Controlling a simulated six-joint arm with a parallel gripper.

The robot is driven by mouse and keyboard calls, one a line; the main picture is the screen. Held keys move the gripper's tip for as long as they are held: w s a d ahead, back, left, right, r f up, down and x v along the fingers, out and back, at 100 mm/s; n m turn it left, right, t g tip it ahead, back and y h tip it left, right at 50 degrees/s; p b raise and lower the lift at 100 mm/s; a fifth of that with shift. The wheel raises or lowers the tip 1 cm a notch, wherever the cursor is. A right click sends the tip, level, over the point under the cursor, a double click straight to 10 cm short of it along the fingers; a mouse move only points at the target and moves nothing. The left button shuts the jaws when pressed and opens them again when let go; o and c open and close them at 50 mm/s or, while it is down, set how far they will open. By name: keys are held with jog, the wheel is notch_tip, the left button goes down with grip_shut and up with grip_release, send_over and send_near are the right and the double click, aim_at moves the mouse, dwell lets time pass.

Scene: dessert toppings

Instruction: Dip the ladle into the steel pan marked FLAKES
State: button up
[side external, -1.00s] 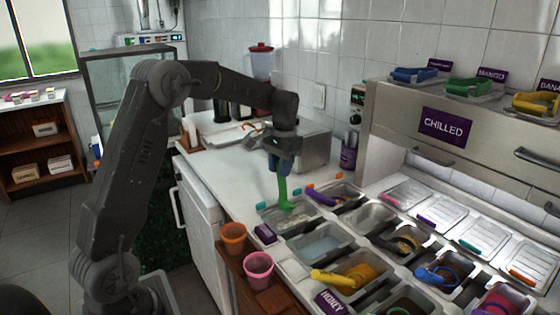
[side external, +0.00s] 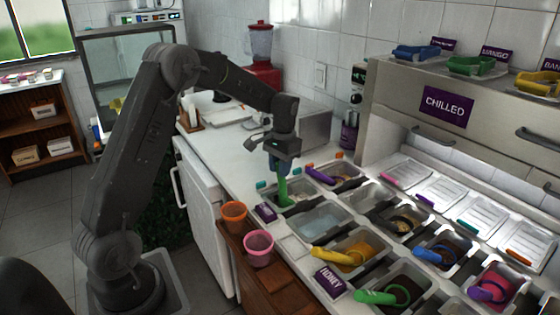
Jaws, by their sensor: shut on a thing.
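My gripper (side external: 284,152) points down and is shut on the handle of a green ladle (side external: 282,188), which hangs nearly upright. The ladle's lower end is inside the leftmost steel pan (side external: 311,201) of the near row. Pale contents show in part there; I cannot tell how deep the ladle sits in them. A small purple sign (side external: 265,212) stands at this pan's near-left side; its lettering is too small to read. No FLAKES marking is legible in view.
Other steel pans lie to the right, several with coloured ladles, such as a yellow ladle (side external: 338,255). A HONEY sign (side external: 328,282) stands near the front. An orange cup (side external: 233,214) and a pink cup (side external: 259,247) stand close left. The chilled cabinet (side external: 470,115) rises behind.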

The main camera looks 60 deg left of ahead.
jog(key=shift+f, duration=1.2)
jog(key=w+a, duration=0.1)
jog(key=w, duration=0.5)
jog(key=shift+a, duration=0.1)
jog(key=shift+s, duration=0.15)
jog(key=shift+s+d+f+t+y, duration=0.2)
jog(key=shift+s+f+t, duration=0.3)
jog(key=shift+s+t, duration=0.4)
jog(key=shift+s+d+f+t+y, duration=0.15)
jog(key=shift+s+f+t, duration=0.3)
jog(key=shift+s+t, duration=0.4)
notch_tip(320, 180, up, 7)
dwell(1.0)
jog(key=shift+w+r, duration=0.1)
jog(key=shift+r, duration=0.1)
